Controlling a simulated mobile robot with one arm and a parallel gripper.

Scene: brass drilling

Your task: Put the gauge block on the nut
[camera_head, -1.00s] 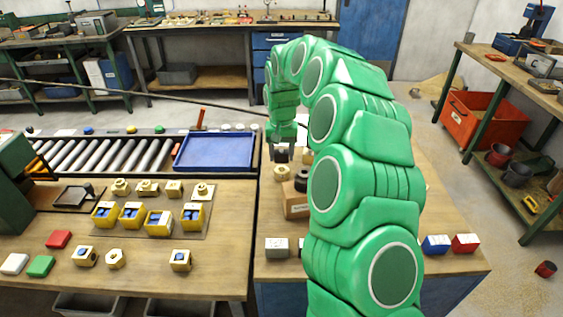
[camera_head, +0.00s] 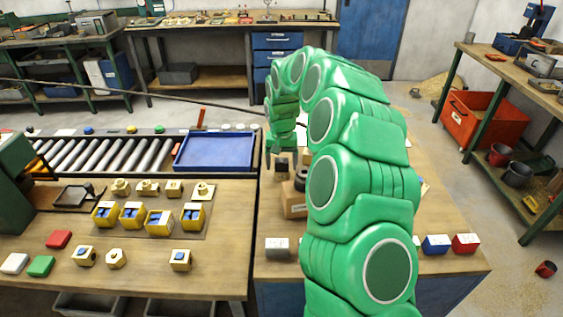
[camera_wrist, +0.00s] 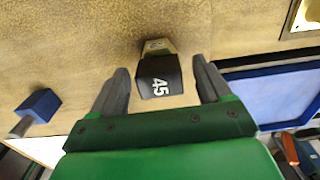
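In the head view the dark block (camera_head: 281,162) rests on the brass nut (camera_head: 281,174) on the right bench. My gripper (camera_wrist: 162,72) is open, with a finger on each side of the block and a visible gap on both sides. In the head view my gripper (camera_head: 282,158) is small and partly hidden by my arm.
A wooden block (camera_head: 294,205) with a dark round part stands close in front. A grey block (camera_head: 277,248) lies nearer the front edge. A blue tray (camera_head: 215,152) lies to the left. Blue (camera_head: 436,244) and red (camera_head: 466,243) blocks lie at the right. My arm hides the bench's middle.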

